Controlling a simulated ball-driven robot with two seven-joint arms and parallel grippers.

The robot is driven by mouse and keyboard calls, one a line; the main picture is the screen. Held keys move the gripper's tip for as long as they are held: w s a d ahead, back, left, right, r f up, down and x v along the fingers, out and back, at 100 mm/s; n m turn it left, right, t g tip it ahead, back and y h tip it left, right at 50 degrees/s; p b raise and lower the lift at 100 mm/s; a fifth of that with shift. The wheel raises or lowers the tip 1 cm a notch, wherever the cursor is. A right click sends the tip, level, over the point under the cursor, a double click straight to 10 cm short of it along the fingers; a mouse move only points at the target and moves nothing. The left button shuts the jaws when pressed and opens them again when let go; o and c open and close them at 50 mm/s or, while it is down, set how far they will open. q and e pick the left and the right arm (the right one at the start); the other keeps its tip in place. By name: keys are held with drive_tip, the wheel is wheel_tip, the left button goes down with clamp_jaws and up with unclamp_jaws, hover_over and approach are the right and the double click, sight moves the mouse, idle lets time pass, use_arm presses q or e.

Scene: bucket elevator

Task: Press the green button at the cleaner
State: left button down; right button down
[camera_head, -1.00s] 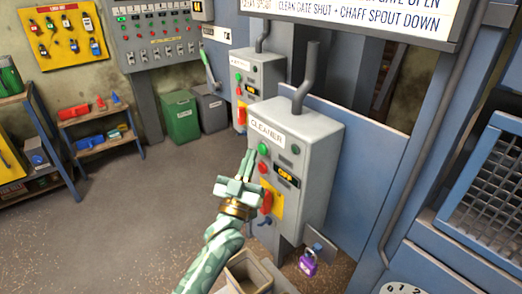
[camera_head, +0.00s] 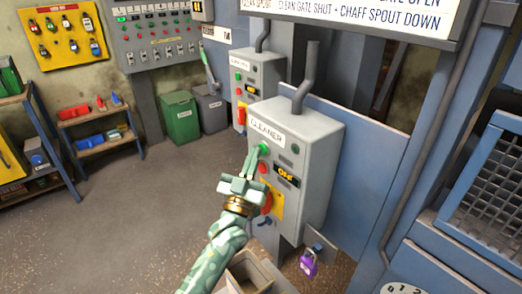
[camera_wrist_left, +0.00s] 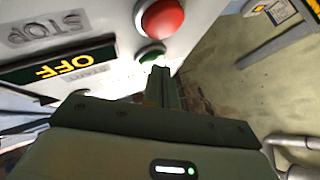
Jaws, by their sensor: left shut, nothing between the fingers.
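The cleaner's grey control box (camera_head: 319,145) stands right of centre in the head view with a CLEANER label. Its green button (camera_head: 263,148) is on the upper front face. It also shows in the left wrist view as a green button (camera_wrist_left: 152,54) with a START label. My left gripper (camera_head: 257,155) is shut and empty, fingertips right at the green button. Whether they touch it I cannot tell. A red button (camera_wrist_left: 162,17) sits beside the green one, with a STOP label. The display (camera_wrist_left: 58,66) reads OFF in the wrist view. My right gripper is not in view.
A yellow plate and a larger red control (camera_head: 267,203) sit lower on the box, near my left gripper. A purple padlock (camera_head: 309,264) hangs below right. A similar grey box (camera_head: 260,80) stands behind. Open floor lies to the left.

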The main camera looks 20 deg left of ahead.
use_arm(q)
drive_tip(key=shift+w+d, duration=0.15)
drive_tip(key=shift+w, duration=0.05)
drive_tip(key=shift+s, duration=0.15)
idle(0.5)
drive_tip(key=shift+s+a+p, duration=0.45)
drive_tip(key=shift+s+p, duration=0.05)
drive_tip(key=shift+s, duration=0.15)
drive_tip(key=s, duration=0.1)
drive_tip(key=s+a+p, duration=0.1)
drive_tip(key=s, duration=0.1)
drive_tip(key=s+a+p, duration=0.1)
drive_tip(key=shift+s+a, duration=0.15)
drive_tip(key=shift+a, duration=0.1)
drive_tip(key=shift+f, duration=0.1)
idle(0.6)
